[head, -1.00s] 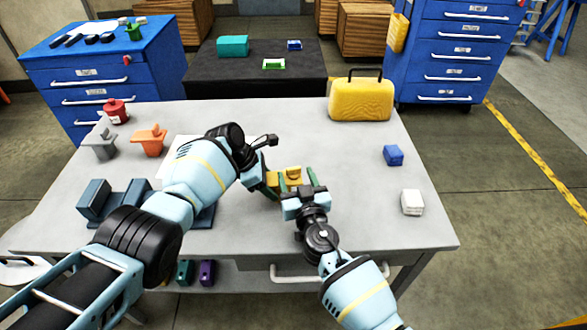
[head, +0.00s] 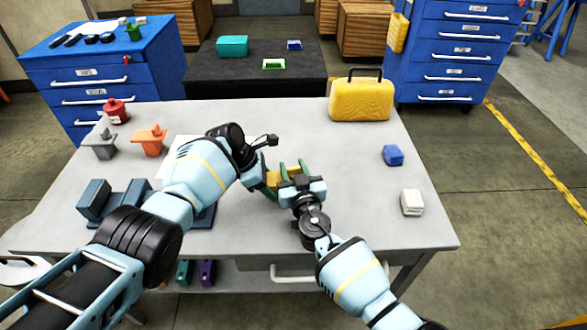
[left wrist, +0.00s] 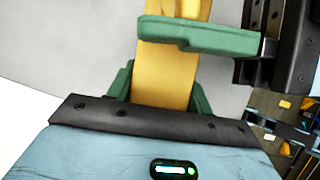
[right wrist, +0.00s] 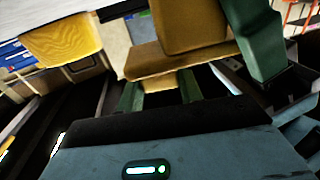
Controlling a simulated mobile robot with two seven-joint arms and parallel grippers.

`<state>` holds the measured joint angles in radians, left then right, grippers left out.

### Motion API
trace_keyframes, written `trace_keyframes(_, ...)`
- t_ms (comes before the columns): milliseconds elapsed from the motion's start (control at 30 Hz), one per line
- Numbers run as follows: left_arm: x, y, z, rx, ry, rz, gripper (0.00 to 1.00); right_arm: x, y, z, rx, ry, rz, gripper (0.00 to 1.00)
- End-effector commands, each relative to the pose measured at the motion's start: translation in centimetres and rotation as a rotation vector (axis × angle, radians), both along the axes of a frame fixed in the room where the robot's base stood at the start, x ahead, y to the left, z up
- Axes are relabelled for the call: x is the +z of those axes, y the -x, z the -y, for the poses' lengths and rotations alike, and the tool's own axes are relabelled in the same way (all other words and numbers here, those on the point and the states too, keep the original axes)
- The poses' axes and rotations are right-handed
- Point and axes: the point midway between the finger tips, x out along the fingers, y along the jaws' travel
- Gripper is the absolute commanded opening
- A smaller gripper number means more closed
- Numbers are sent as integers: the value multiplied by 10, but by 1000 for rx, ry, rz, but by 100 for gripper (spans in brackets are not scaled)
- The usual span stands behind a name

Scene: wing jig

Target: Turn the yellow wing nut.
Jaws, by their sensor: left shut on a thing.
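A yellow piece, apparently the wing nut and its mount, stands at the middle of the table. Its left part (head: 273,179) shows in the head view beside my left gripper (head: 266,184). The left gripper's green fingers are shut on this yellow piece (left wrist: 165,75), which runs up between them in the left wrist view. My right gripper (head: 293,167) is at the piece's right, with its green fingers spread apart and straddling it. In the right wrist view the yellow-brown piece (right wrist: 190,60) fills the upper middle, close to the fingers. The exact wing shape and any contact are hidden.
A yellow case (head: 360,100) stands at the back right. A blue block (head: 393,155) and a white block (head: 412,203) lie at the right. Orange (head: 149,141), grey (head: 101,146) and red (head: 116,111) items stand at the left.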

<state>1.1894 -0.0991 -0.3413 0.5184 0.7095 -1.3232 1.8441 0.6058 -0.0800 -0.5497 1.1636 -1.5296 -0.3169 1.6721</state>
Motion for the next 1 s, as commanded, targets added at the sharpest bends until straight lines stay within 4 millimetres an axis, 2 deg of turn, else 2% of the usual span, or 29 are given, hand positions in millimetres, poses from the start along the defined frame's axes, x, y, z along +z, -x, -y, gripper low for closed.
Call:
trace_keyframes(100, 2, -1, 0, 0, 2, 2, 14, 0, 0, 0, 0, 0, 0, 13)
trace_keyframes(500, 2, -1, 1, 0, 2, 2, 14, 0, 0, 0, -130, 0, 0, 13)
trace_keyframes(767, 2, -1, 1, 1, 2, 2, 14, 1, 0, 0, -135, 1, 1, 13)
trace_keyframes(800, 2, -1, 1, 1, 2, 2, 14, 1, 0, 0, -135, 1, 1, 37)
trace_keyframes(967, 2, -1, 0, 1, 2, 2, 14, 0, 0, 0, -134, 1, 1, 58)
trace_keyframes(1000, 2, -1, 0, 1, 2, 2, 14, 0, 0, 0, -134, 1, 1, 58)
